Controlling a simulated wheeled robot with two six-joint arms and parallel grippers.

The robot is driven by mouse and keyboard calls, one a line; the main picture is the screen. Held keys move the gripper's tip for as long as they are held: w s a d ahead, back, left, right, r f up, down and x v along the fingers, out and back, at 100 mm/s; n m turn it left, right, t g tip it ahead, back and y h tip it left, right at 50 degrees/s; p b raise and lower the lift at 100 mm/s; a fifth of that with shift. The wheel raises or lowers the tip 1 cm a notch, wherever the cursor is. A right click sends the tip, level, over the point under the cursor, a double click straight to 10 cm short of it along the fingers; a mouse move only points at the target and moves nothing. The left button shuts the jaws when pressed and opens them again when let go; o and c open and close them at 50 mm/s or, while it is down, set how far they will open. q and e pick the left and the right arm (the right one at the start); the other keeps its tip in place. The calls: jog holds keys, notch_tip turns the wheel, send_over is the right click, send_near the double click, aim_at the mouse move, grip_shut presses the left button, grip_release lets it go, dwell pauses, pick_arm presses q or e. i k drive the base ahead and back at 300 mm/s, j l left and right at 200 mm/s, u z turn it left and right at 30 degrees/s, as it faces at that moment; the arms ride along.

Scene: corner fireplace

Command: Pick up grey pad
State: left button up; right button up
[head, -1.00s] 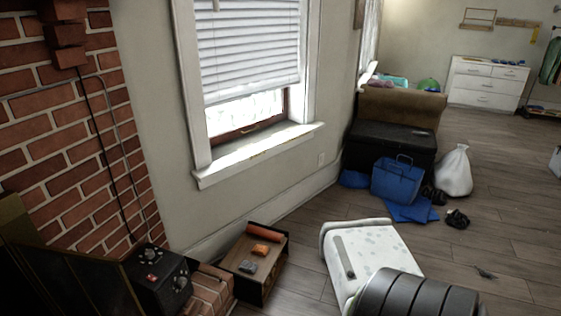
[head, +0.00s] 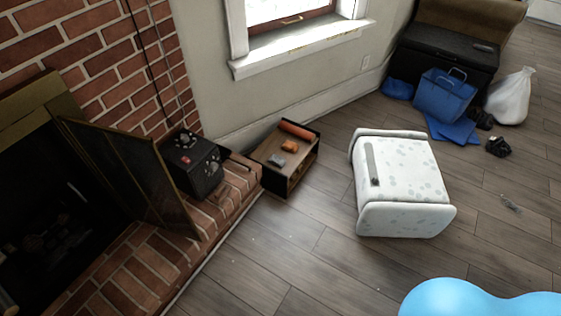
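A small grey pad (head: 277,159) lies flat on the top of a low wooden box-like stand (head: 268,150) with dark sides, near the wall under the window. An orange block (head: 290,146) sits just to its right, and an orange-red roll (head: 297,130) lies along the stand's back edge. The pad is small in the picture and its details are hard to tell. Neither of my grippers shows in the head view.
A white spotted ottoman (head: 418,178) stands right of the stand. A black box with knobs (head: 191,163) sits on the brick hearth (head: 140,262) at left. A light blue rounded object (head: 455,298) shows at bottom right. The wooden floor (head: 290,250) between is clear.

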aim_at(276, 160)
jog(key=u, duration=2.65)
jog(key=z, duration=3.1)
jog(key=i+j+z, duration=0.1)
jog(key=z, duration=0.4)
jog(key=j+z, duration=0.1)
jog(key=z, duration=0.35)
jog(key=i+j+z, duration=0.1)
jog(key=z, duration=0.35)
jog(key=j+z, duration=0.1)
jog(key=z, duration=0.4)
jog(key=j+z, duration=0.1)
jog(key=z, duration=0.35)
